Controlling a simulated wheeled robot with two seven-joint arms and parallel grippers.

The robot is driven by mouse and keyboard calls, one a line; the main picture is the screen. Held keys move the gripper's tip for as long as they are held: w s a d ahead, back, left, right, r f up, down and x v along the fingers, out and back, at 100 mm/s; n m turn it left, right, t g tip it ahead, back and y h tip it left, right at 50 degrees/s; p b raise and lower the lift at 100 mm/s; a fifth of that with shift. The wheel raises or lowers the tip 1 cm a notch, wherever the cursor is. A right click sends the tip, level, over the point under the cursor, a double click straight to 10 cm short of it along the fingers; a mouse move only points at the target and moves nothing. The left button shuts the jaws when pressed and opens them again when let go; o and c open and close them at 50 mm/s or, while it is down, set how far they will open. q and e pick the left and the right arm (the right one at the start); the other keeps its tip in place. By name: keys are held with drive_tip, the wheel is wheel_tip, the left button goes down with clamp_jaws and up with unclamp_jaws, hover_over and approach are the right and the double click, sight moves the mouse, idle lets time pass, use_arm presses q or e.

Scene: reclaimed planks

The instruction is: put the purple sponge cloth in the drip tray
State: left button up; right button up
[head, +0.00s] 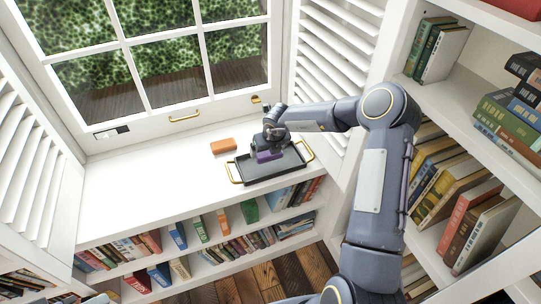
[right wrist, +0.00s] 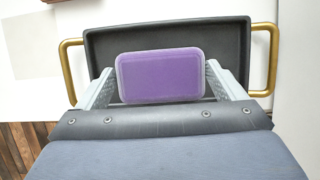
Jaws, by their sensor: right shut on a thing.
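The purple sponge cloth (head: 268,156) is between the fingers of my right gripper (head: 270,149), which is shut on it. In the right wrist view the cloth (right wrist: 161,76) shows as a purple rounded block with a paler rim, a finger at each side. The drip tray (head: 237,166) is black with gold handles and sits on the white sill. The cloth is over the tray's inside; I cannot tell whether it touches the floor. The tray's rim also shows in the right wrist view (right wrist: 165,27). My left gripper is not in view.
An orange block (head: 223,145) lies on the sill left of the tray. The sill's left part (head: 140,185) is clear. A window stands behind, a shutter (head: 335,50) and bookshelves (head: 470,130) at the right. Books fill shelves below the sill.

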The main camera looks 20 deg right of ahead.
sight(270, 156)
drive_tip(key=shift+w+d+f, duration=0.1)
drive_tip(key=shift+d+f, duration=0.25)
drive_tip(key=shift+f, duration=0.1)
drive_tip(key=shift+w+d+f, duration=0.1)
drive_tip(key=shift+d+f, duration=0.05)
drive_tip(key=shift+f, duration=1.6)
drive_tip(key=shift+f, duration=0.1)
drive_tip(key=o, duration=0.7)
